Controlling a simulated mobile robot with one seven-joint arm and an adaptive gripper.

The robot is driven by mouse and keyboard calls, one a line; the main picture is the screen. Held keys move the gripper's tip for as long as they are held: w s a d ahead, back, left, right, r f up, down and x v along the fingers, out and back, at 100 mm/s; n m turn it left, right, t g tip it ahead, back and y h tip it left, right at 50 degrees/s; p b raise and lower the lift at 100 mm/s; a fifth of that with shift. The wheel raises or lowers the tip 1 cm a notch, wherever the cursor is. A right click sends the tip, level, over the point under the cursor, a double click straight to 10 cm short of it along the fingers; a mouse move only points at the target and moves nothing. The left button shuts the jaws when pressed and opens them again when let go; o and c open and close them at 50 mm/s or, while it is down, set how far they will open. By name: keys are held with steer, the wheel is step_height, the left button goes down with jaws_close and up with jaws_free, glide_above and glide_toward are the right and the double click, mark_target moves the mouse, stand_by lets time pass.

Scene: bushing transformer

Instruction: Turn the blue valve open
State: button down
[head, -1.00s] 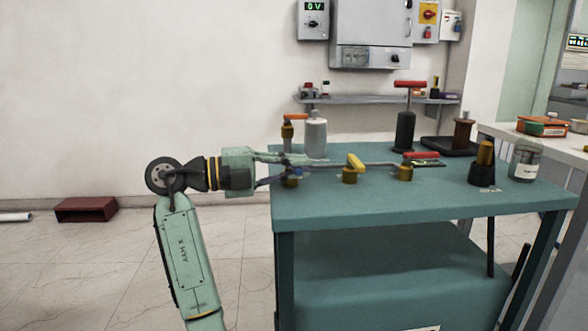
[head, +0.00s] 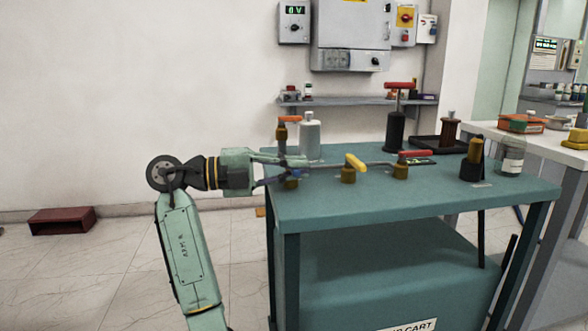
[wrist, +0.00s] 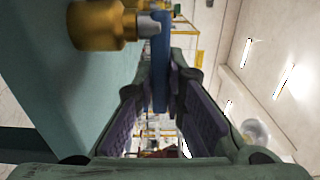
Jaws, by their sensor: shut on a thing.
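The blue valve (head: 292,181) stands at the left end of the row on the teal cart (head: 400,205). Its brass body is partly hidden behind my gripper (head: 287,170). In the wrist view the blue handle (wrist: 160,62) reaches down from the brass body (wrist: 100,26) and sits between the purple pads of my gripper (wrist: 166,100). My gripper is shut on this handle. My arm comes in level from the left, at about the height of the cart top.
A yellow-handled valve (head: 348,174) and a red-handled valve (head: 400,169) stand to the right on the same pipe. An orange-handled valve (head: 282,132) and a grey bottle (head: 309,136) stand close behind. Open floor lies left of the cart.

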steer(key=c, duration=1.6)
jaws_free()
steer(key=shift+c, duration=0.2)
steer(key=shift+a, duration=0.1)
steer(key=s+a, duration=0.2)
steer(key=a, duration=0.9)
steer(key=shift+a, duration=0.3)
steer(key=shift+s, duration=0.1)
